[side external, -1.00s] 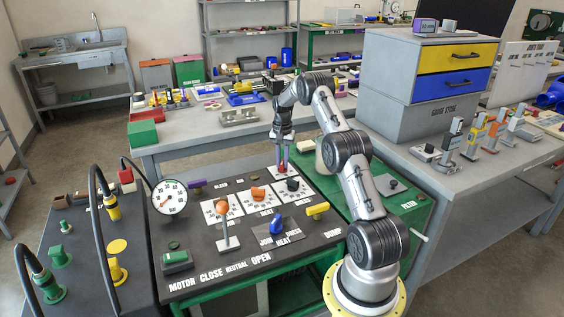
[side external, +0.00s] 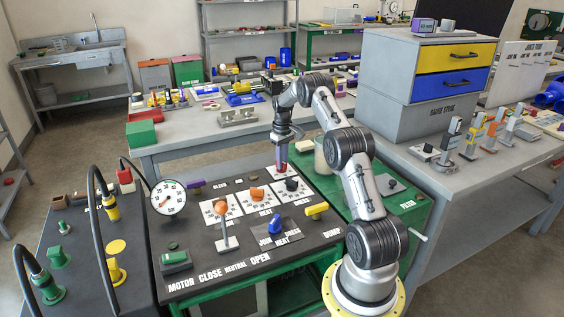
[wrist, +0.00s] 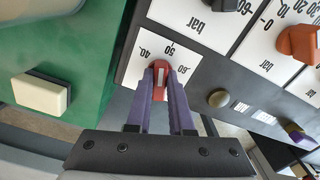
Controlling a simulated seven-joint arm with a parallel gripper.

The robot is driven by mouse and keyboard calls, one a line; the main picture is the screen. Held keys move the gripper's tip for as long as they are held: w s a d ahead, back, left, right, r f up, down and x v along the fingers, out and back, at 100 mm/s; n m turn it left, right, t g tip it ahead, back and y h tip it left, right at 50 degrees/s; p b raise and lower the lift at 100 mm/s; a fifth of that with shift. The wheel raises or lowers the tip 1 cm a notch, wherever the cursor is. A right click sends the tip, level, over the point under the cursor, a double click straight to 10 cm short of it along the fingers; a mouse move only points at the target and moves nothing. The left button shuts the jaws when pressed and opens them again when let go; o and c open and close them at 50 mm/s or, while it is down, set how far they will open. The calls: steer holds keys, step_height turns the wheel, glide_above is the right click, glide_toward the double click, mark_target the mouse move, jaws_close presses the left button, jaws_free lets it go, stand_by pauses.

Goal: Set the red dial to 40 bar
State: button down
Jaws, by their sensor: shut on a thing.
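The red dial (wrist: 160,82) sits on a white scale card (wrist: 133,72) marked 40, 50 and 60 in the wrist view. A pale stripe runs along the dial's top, roughly toward the 50; its exact reading is hard to tell. My gripper (wrist: 160,78) has its purple fingers shut on the dial's two sides. In the side external view my gripper (side external: 282,163) points straight down at the back right of the black panel, and the fingers largely hide the dial there.
A black dial (side external: 291,185) and two orange dials (side external: 257,192) stand close by on white cards. A blue knob (side external: 275,226), a yellow handle (side external: 317,210) and an upright lever (side external: 225,232) are nearer the front. A green cabinet (side external: 325,187) adjoins on the right.

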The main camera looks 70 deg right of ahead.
steer(key=n, duration=0.3)
steer(key=shift+d+n, duration=0.1)
steer(key=shift+n, duration=0.2)
steer(key=shift+r+n, duration=0.1)
steer(key=shift+n, duration=1.7)
steer(key=shift+d, duration=0.1)
steer(key=c, duration=0.8)
jaws_free()
step_height(320, 180, up, 14)
